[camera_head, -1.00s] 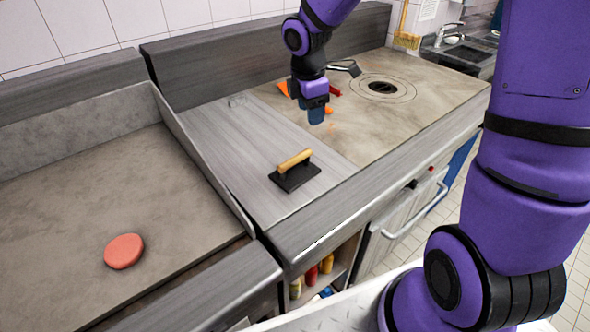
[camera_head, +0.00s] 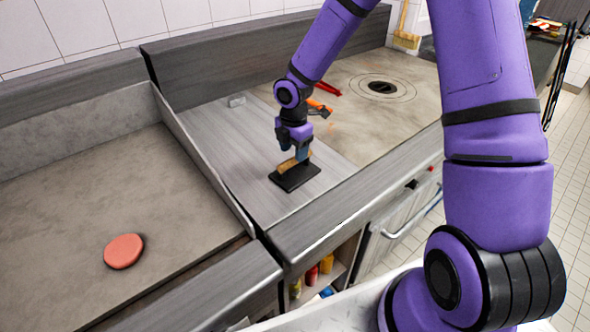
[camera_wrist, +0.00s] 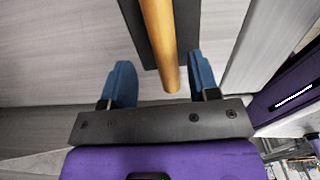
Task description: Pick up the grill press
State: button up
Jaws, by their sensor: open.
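The grill press (camera_head: 297,177) is a flat black plate with a wooden handle (camera_head: 289,166). It lies on the light grey steel counter left of the round burner. My gripper (camera_head: 302,152) is just above the handle and hides part of it. In the wrist view, the wooden handle (camera_wrist: 161,40) runs down between the two blue fingertips of my gripper (camera_wrist: 159,80). The fingers are apart, with a gap to the handle on each side. Part of the black plate (camera_wrist: 135,22) shows beside the handle.
A griddle (camera_head: 75,215) with a raised side wall and a red patty (camera_head: 124,251) stands at left. Red and orange utensils (camera_head: 325,90) lie behind my gripper. A round burner (camera_head: 382,87) is at the back right. Bottles (camera_head: 312,274) stand on the shelf below.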

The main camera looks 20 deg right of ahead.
aim_at(295, 164)
jog(key=shift+s+d+f, duration=0.1)
jog(key=shift+s+f, duration=0.05)
jog(key=shift+f, duration=1.15)
jog(key=shift+s+f, duration=0.1)
jog(key=shift+f, duration=1.2)
grip_shut()
